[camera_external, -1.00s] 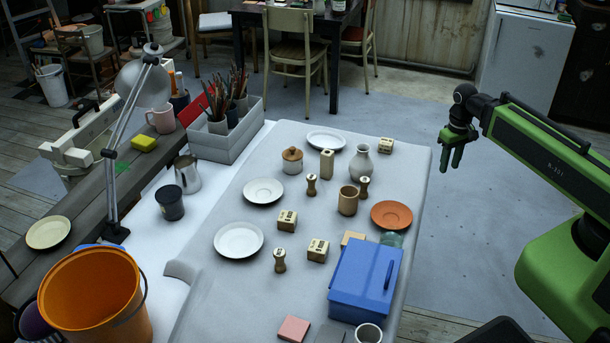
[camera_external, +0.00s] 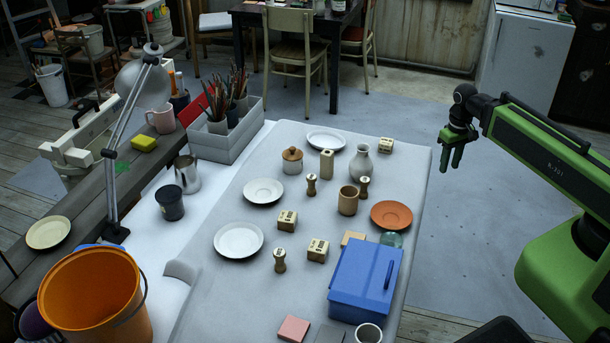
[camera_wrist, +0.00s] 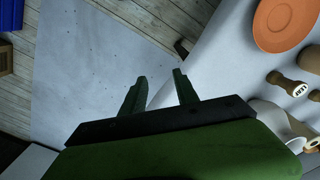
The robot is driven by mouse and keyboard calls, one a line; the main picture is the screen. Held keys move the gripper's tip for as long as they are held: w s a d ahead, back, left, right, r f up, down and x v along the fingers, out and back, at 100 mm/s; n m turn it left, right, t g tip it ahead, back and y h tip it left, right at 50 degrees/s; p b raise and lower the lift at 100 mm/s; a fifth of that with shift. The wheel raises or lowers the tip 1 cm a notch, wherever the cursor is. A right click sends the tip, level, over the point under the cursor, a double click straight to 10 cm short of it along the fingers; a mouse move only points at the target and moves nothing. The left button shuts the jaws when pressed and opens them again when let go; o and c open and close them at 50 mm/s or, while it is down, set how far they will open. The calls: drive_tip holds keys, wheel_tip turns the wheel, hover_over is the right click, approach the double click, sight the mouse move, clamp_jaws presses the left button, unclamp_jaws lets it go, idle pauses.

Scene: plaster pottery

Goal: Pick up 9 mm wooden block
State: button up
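Several small wooden blocks with dark markings stand on the grey-covered table: one block near the middle (camera_external: 287,220), one nearer the front (camera_external: 318,250), and one at the far right corner (camera_external: 386,145). A taller wooden block (camera_external: 327,163) stands near the back. The markings are too small to read, so I cannot tell which is the 9 mm one. My gripper (camera_external: 456,156) hangs off the table's right side, apart from all the blocks. In the wrist view my gripper (camera_wrist: 160,77) has its fingers apart with nothing between them.
A blue box (camera_external: 362,283), an orange plate (camera_external: 391,214) and a glass jar (camera_external: 391,239) stand along the table's right side. A grey vase (camera_external: 361,163), wooden cup (camera_external: 348,201), stamps and white plates stand among the blocks. Floor below my gripper is clear.

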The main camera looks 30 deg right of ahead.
drive_tip(key=shift+o, duration=0.2)
drive_tip(key=o, duration=0.7)
